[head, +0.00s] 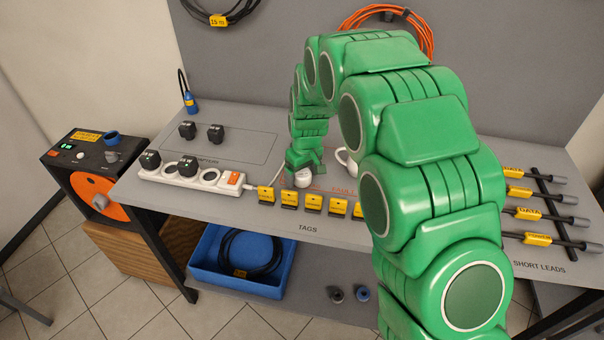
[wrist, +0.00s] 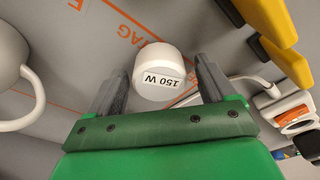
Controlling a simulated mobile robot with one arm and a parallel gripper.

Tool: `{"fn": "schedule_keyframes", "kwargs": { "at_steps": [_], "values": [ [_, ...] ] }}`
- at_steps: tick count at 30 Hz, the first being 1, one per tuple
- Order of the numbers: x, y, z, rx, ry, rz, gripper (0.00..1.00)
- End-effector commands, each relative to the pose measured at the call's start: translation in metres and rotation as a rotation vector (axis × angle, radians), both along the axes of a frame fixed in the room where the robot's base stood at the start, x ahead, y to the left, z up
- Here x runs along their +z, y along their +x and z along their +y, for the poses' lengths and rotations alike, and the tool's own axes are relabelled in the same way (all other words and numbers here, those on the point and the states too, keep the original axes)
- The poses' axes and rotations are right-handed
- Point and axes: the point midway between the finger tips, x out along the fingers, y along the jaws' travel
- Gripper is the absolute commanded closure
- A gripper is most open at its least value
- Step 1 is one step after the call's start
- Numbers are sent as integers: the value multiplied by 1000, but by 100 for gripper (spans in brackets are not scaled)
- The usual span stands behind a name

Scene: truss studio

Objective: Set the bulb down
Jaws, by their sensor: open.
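In the head view the bulb (head: 302,179) shows just below my gripper (head: 303,163) and appears to rest on the grey bench (head: 262,117), near orange floor-style lines and lettering. Its underside is hidden.
A white rounded item with a loop (head: 346,161) stands close to the right, partly behind my arm. A row of yellow tags (head: 289,200) lines the front edge. A white power strip (head: 207,182) with black plugs lies to the left. Short leads (head: 545,217) lie at right.

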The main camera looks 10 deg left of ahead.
Motion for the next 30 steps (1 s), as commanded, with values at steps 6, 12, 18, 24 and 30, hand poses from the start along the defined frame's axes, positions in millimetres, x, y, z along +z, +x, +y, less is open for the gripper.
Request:
{"fn": "schedule_keyframes", "kwargs": {
  "at_steps": [6,12,18,24,30],
  "values": [
    [17,-1,-1,0,2,-3,16],
    [49,-2,-3,0,3,-5,16],
    [85,-5,-7,1,2,-6,16],
    [113,-8,-10,0,2,-4,16],
    [120,-10,-11,0,0,-1,16]
  ]
}}
